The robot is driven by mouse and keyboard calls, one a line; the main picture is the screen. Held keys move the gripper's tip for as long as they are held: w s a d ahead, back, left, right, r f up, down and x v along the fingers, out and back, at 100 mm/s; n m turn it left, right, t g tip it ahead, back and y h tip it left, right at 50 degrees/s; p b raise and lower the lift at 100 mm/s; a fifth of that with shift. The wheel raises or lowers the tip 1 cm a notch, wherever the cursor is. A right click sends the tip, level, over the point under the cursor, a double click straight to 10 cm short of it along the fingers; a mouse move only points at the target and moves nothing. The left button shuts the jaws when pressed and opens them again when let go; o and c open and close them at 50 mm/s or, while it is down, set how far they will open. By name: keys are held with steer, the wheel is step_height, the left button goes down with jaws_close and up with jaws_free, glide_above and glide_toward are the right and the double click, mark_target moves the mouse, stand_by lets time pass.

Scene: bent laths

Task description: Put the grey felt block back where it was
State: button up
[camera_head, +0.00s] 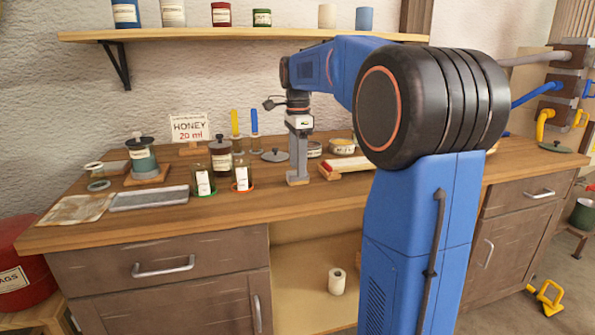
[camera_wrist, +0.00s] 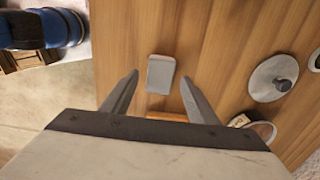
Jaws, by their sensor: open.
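The grey felt block (camera_wrist: 160,74) shows in the wrist view as a small pale grey piece over the wooden counter. It lies between the tips of my gripper (camera_wrist: 159,78), with a visible gap on each side. The two fingers are apart and do not touch it in that view. In the head view my gripper (camera_head: 298,176) points down to the middle of the counter, its tips low near the top. The block cannot be told apart from the grey fingers there. An orange-brown strip (camera_wrist: 168,117) shows between the fingers, partly hidden by my gripper.
Labelled glass jars (camera_head: 243,174) stand left of my gripper, with a honey sign (camera_head: 189,128) behind. A grey knobbed lid (camera_wrist: 272,78) lies nearby. A red-and-cream piece (camera_head: 347,168) lies to the right. The front strip of the counter (camera_head: 150,232) is clear.

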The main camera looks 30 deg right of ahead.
step_height(320, 180, up, 9)
steer(key=s+a+f+n+t, duration=0.1)
steer(key=s+a+f+n, duration=0.35)
steer(key=s, duration=0.25)
steer(key=s+a+f+n+t, duration=0.1)
steer(key=s+a+f+n, duration=0.2)
steer(key=s+a+n, duration=0.35)
steer(key=s+a+f+n+t, duration=0.2)
steer(key=s+a+f+n, duration=0.2)
steer(key=s+f+n, duration=0.6)
steer(key=s+f, duration=0.6)
steer(key=f, duration=0.2)
steer(key=shift+s+a+t, duration=0.35)
steer(key=shift+a+t, duration=0.05)
steer(key=shift+c, duration=0.6)
